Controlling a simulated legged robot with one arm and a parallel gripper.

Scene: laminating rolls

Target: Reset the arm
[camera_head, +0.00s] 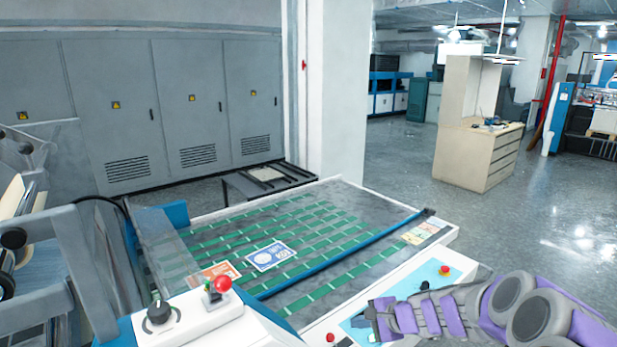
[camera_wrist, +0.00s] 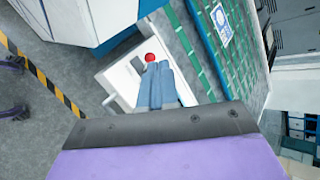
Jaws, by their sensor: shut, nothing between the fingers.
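My arm, purple and grey, reaches in from the lower right in the head view. My gripper (camera_head: 372,322) is at its left end, over the blue and white control panel (camera_head: 408,291) at the front edge of the machine table. In the wrist view my gripper (camera_wrist: 160,82) shows its two grey-blue fingers side by side, closed together with nothing held. A red button (camera_wrist: 150,57) appears just beyond the fingertips; I cannot tell whether they touch it.
The machine table (camera_head: 355,215) has green belts and printed cards. A red knob (camera_head: 222,284) stands on a white box at the front left. Grey cabinets (camera_head: 110,110) line the back wall. Open floor (camera_head: 560,240) lies to the right, past a wooden drawer unit (camera_head: 480,152).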

